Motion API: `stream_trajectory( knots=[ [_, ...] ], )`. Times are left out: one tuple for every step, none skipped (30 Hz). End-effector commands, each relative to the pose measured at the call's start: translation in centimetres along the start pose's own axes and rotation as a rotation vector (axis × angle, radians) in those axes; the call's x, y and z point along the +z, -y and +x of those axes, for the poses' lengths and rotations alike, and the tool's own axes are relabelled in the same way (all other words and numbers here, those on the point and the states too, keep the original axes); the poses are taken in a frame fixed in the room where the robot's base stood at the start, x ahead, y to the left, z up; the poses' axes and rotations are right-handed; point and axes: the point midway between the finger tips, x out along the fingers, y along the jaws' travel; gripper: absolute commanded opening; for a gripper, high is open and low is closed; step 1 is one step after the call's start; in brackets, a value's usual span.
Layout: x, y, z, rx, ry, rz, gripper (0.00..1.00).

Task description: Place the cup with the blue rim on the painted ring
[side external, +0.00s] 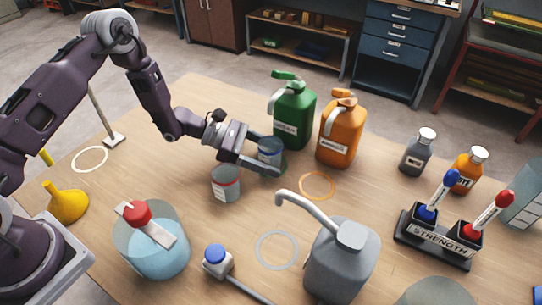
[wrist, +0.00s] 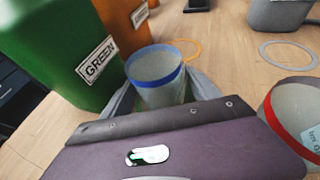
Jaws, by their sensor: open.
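The cup with the blue rim (side external: 270,148) is a small grey cup standing on the table in front of the green jug. In the wrist view the cup (wrist: 157,80) sits between the two fingers of my gripper. My gripper (side external: 267,160) is open around the cup, low over the table; I cannot tell whether a finger touches it. Several painted rings show: an orange ring (side external: 317,185) right of the cup, a pale grey ring (side external: 277,250) nearer the front, and a white ring (side external: 89,159) at far left. A green patch shows at the cup's foot, partly hidden.
A red-rimmed cup (side external: 226,183) stands close, left of my gripper. The green jug (side external: 294,115) and orange jug (side external: 340,132) stand just behind. A grey jug (side external: 341,262) with a long spout stands beside the pale ring. A beaker (side external: 152,250) is at front left.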

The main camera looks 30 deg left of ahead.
Motion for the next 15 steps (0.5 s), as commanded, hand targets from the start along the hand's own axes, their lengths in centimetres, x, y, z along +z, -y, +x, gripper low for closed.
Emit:
stream_trajectory(
  knots=[
    [0.1, 0.0, 0.0, 0.0, 0.0, 0.0, 0.7],
    [0.2, 0.0, -0.1, 0.0, 0.0, 0.001, 0.7],
    [0.3, -0.1, -0.4, 0.002, 0.0, 0.0, 0.7],
    [0.3, -0.1, -0.8, 0.002, 0.0, 0.0, 0.7],
    [0.3, -0.1, -1.4, 0.003, -0.001, 0.0, 0.7],
    [0.2, -0.1, -2.4, 0.005, -0.002, -0.001, 0.7],
    [0.2, -0.1, -3.2, 0.005, -0.002, 0.0, 0.7],
    [0.2, -0.2, -4.1, 0.006, -0.002, -0.001, 0.7],
    [0.3, -0.2, -5.3, 0.006, 0.0, -0.001, 0.7],
    [0.3, -0.1, -6.1, 0.005, -0.001, -0.001, 0.7],
    [0.2, -0.1, -7.0, 0.006, -0.001, -0.001, 0.7],
    [0.2, -0.2, -8.0, 0.006, -0.001, 0.0, 0.7],
    [0.2, -0.1, -8.7, 0.005, -0.001, 0.0, 0.7],
    [0.2, -0.1, -9.4, 0.004, 0.0, 0.0, 0.7],
    [0.3, -0.1, -10.2, 0.004, 0.0, 0.0, 0.7]
  ],
)
